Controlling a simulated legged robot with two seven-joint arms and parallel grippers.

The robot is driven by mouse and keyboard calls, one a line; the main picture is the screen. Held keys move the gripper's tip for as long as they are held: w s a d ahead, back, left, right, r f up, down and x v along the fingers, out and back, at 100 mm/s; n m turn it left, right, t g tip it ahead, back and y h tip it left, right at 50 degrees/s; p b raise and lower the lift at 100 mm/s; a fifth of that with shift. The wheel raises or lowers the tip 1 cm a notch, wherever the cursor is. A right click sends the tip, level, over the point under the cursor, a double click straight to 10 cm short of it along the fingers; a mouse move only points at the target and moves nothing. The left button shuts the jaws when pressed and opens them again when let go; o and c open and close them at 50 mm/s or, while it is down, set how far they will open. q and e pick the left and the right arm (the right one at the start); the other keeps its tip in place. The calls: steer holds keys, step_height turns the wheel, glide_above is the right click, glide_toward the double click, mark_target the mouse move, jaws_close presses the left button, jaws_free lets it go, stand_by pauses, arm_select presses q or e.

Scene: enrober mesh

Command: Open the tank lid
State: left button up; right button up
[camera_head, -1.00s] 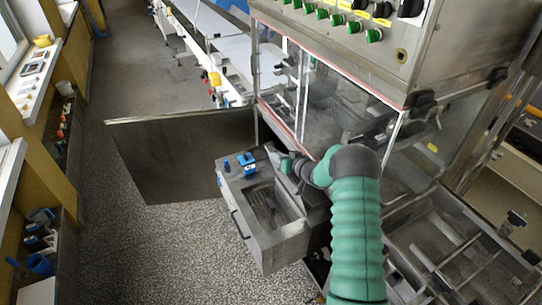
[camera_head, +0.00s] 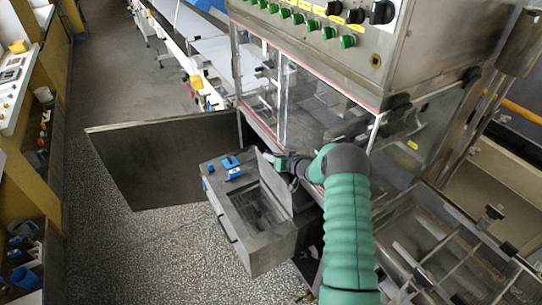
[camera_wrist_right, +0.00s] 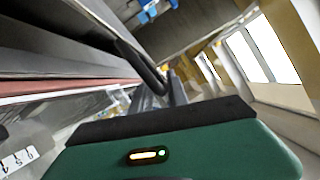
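The tank (camera_head: 250,238) is a grey metal box in the middle of the head view, its top opening showing a dark inside. Its lid (camera_head: 275,184) is a thin grey plate, standing raised along the right side of the opening. My right gripper (camera_head: 279,162) is at the lid's far upper end, close behind the plate. Its fingers are small and partly hidden there, so I cannot tell whether they touch the lid or are open. In the right wrist view, dark finger-like bars (camera_wrist_right: 165,80) show beyond my green wrist housing. My left gripper is not in view.
A blue-and-white fitting (camera_head: 232,168) sits on the tank's far end. A large dark panel (camera_head: 165,165) stands left of the tank. The clear-walled machine (camera_head: 320,110) is close on the right, with a mesh tray (camera_head: 440,235) below. Speckled floor (camera_head: 130,250) is free at left.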

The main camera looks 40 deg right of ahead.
steer(key=shift+o, duration=1)
steer(key=shift+w+d, duration=0.1)
steer(key=shift+w, duration=0.05)
steer(key=shift+r, duration=0.2)
step_height(320, 180, up, 3)
steer(key=shift+d+f+b, duration=0.1)
steer(key=shift+b, duration=0.5)
steer(key=s+a+r+b, duration=0.1)
steer(key=s+a+b, duration=0.2)
steer(key=s+a, duration=0.8)
steer(key=shift+s+r, duration=0.3)
steer(key=shift+s, duration=0.05)
